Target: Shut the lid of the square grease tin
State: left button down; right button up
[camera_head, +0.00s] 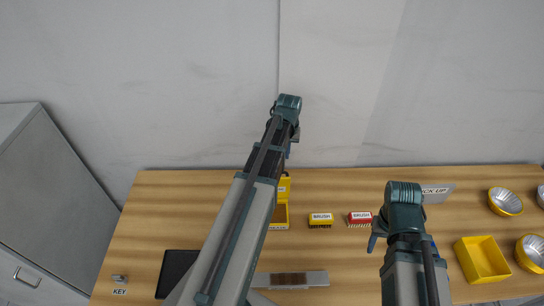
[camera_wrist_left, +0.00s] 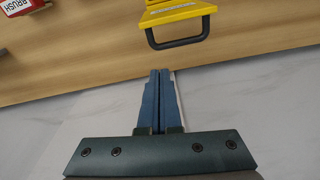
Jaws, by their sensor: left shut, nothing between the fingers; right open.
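The square grease tin (camera_head: 280,222) is yellow and sits toward the back of the wooden table, partly hidden behind my left arm. Its yellow lid (camera_head: 284,186) stands raised at the back of the tin. In the left wrist view, a yellow lid (camera_wrist_left: 178,13) with a dark handle (camera_wrist_left: 180,39) shows at the top, just beyond the fingertips. My left gripper (camera_wrist_left: 159,73) is shut and empty, apart from the handle. In the head view its blue fingers (camera_head: 288,152) show only slightly, above the lid. My right gripper (camera_head: 404,245) is open and empty over the right part of the table.
A yellow brush (camera_head: 320,220) and a red brush (camera_head: 360,219) stand right of the tin. A yellow tray (camera_head: 483,259) and metal bowls (camera_head: 505,201) are at the right. A black pad (camera_head: 178,270) and a grey plate (camera_head: 314,279) lie in front. A wall rises behind the table.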

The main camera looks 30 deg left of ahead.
pick_arm(q)
jog(key=w+a+r+n, duration=0.1)
jog(key=a, duration=0.5)
notch_tip(320, 180, down, 10)
jog(key=w+b, duration=0.1)
jog(key=b, duration=0.9)
jog(key=s+d, duration=0.1)
jog(key=s+d+r+p, duration=0.1)
jog(key=s, duration=0.1)
jog(key=shift+s+r, duration=0.1)
jog(key=shift+s, duration=0.15)
jog(key=shift+s+d+r+t+y, duration=0.15)
jog(key=shift+s+d+t+y, duration=0.15)
jog(key=shift+s+t, duration=0.1)
